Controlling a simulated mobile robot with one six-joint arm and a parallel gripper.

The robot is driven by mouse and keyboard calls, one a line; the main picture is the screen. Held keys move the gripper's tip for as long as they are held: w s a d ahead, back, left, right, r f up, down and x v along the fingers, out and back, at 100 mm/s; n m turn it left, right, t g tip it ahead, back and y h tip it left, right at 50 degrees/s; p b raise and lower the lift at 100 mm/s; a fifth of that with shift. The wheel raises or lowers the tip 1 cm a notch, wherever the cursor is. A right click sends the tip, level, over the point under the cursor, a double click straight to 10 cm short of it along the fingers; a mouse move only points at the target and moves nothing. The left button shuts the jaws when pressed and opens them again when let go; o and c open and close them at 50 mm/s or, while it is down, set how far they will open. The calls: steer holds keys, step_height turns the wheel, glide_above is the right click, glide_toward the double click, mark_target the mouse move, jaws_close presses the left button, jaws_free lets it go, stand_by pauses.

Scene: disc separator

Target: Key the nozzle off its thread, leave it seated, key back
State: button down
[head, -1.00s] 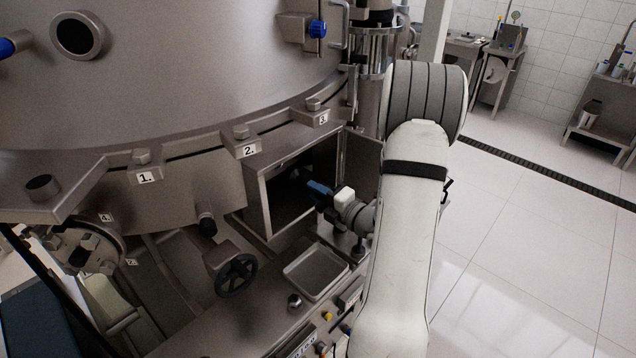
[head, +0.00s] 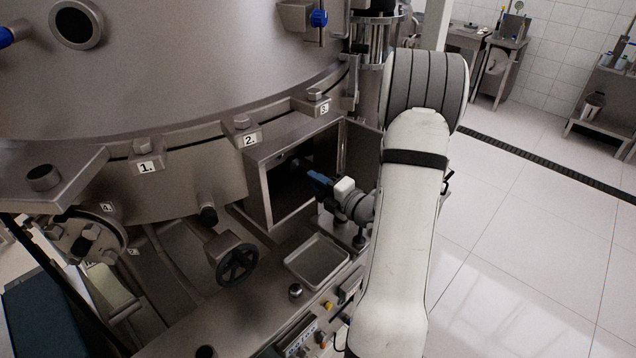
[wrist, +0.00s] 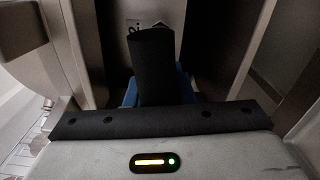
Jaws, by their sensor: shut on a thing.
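My gripper (head: 318,178), with blue fingers, is at the open front of a metal box (head: 262,185) below the big steel drum. In the wrist view its fingers are shut on a dark, round-ended handle (wrist: 153,62), which I take to be the key. The handle covers most of the space between the blue fingers. A dark shape (head: 296,163) shows inside the box beyond the fingertips, too dim to make out. The nozzle, its thread and the key's far end cannot be made out in either view.
The box door (head: 360,150) stands open on the right. A shallow metal tray (head: 317,260) lies below the box, with a black handwheel (head: 237,265) to its left. Numbered clamps line the drum's rim. Open tiled floor (head: 520,230) lies to the right.

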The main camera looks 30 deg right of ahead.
mark_target(302, 170)
steer(key=shift+x, duration=1.6)
steer(key=shift+w, duration=0.15)
steer(key=shift+w+a, duration=0.15)
steer(key=shift+w, duration=0.15)
steer(key=shift+w+a, duration=0.15)
steer(key=shift+w, duration=0.15)
stand_by(0.6)
steer(key=shift+w+a, duration=0.15)
steer(key=shift+w, duration=0.3)
